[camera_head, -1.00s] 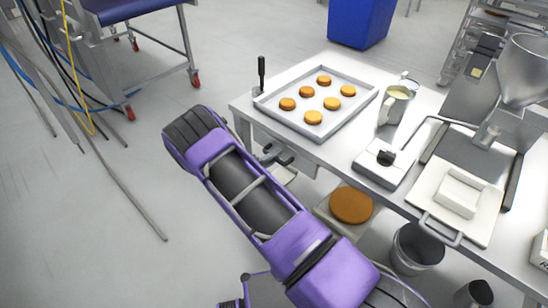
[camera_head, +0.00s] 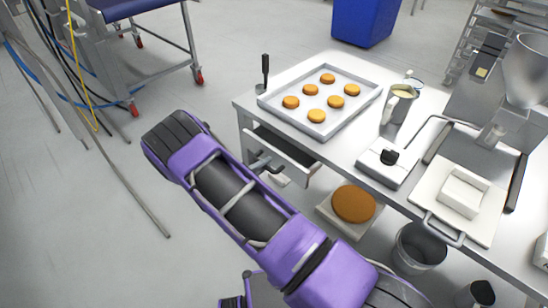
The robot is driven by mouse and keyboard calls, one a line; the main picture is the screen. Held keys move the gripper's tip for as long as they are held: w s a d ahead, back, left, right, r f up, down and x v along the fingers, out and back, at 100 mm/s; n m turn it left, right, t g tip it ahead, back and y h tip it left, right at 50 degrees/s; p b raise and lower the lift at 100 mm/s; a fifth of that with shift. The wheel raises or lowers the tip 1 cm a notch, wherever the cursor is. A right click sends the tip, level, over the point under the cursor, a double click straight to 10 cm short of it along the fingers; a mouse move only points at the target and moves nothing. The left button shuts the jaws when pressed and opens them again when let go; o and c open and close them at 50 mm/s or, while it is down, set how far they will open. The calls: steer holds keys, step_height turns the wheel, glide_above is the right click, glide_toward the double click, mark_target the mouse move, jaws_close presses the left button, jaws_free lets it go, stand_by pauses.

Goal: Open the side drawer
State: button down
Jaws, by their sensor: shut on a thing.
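The side drawer (camera_head: 298,163) is under the table's near left end and stands partly pulled out, with a gap showing above its light front panel. My purple arm reaches up from the bottom right and bends at the upper left. My gripper (camera_head: 264,164) is dark and partly hidden behind my arm. It is at the drawer's front, shut on the drawer handle. The handle itself is mostly covered by the gripper and arm.
On the table (camera_head: 352,145) stand a tray (camera_head: 338,121) of several round patties, a metal jug (camera_head: 396,108), and a white device (camera_head: 386,163). Below are a board with a brown round (camera_head: 354,204) and a bucket (camera_head: 418,248).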

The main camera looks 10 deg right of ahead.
steer(key=f+v, duration=0.1)
steer(key=v, duration=0.8)
steer(key=f+b+v, duration=0.1)
steer(key=f+v, duration=0.1)
steer(key=v, duration=0.6)
steer(key=shift+s+a+f, duration=0.25)
steer(key=shift+s+a, duration=0.15)
steer(key=shift+a, duration=0.25)
steer(key=c, duration=0.8)
jaws_free()
steer(key=v, duration=1.7)
steer(key=shift+s+a+b, duration=0.1)
steer(key=shift+a+b, duration=0.05)
steer(key=shift+b, duration=0.2)
steer(key=shift+r, duration=0.1)
